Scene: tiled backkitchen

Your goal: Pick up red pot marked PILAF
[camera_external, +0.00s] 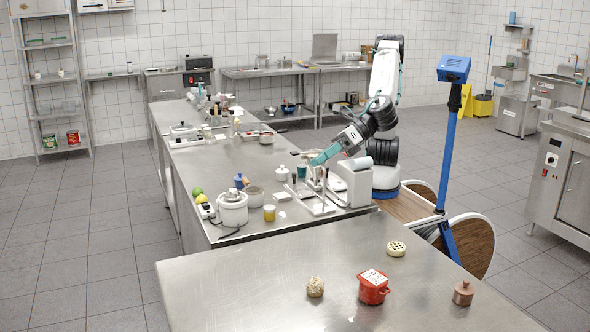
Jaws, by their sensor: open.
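A red pot (373,289) with small side handles stands upright on the near steel table (230,290). A white label lies across its top; its writing is too small to read. My gripper (318,160) is at the end of my bent arm, above the long counter behind this table, close to a white appliance and a small rack. It is well apart from the red pot, farther back and to the left. My gripper is open; its fingertips are small and hard to make out against the clutter, and I see nothing held in it.
Near the pot are a round beige ball-like item (315,287), a pale perforated disc (396,248) and a brown lidded jar (463,293). The white appliance (354,180), rack (318,205) and white cooker (232,208) crowd the counter's near end. The near table's left part is clear.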

